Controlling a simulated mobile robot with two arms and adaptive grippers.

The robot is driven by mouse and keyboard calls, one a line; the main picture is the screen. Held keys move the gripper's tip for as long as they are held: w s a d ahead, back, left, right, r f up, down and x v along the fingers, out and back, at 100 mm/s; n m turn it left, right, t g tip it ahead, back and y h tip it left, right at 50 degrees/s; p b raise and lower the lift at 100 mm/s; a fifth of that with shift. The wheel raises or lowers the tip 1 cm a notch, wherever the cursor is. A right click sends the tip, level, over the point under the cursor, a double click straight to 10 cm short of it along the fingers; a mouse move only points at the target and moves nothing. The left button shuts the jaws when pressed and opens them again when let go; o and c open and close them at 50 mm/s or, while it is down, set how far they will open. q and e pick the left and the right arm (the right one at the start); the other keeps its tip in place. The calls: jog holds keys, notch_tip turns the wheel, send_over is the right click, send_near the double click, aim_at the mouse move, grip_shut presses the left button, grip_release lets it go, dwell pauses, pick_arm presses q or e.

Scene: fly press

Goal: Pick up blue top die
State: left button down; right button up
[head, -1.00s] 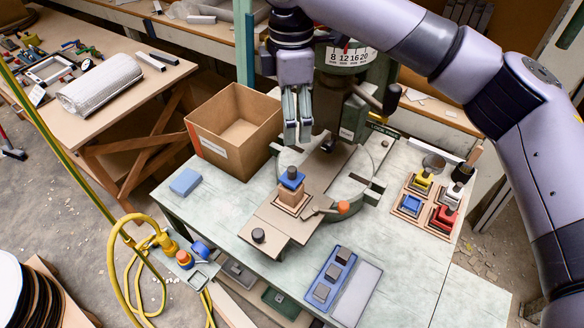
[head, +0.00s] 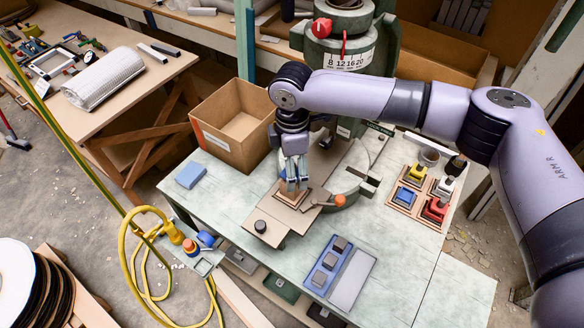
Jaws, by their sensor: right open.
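I cannot tell whether a finger touches the die. My left gripper is not in view.
The green press (head: 345,58) stands just behind my gripper. A cardboard box (head: 205,135) is to the left. A wooden tray with coloured dies (head: 400,208) is at the right. A blue tray with grey blocks (head: 318,282) is in front.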

jog(key=shift+f, duration=0.25)
jog(key=shift+a, duration=0.1)
jog(key=shift+c, duration=0.5)
jog(key=c, duration=1.4)
jog(key=shift+r, duration=0.15)
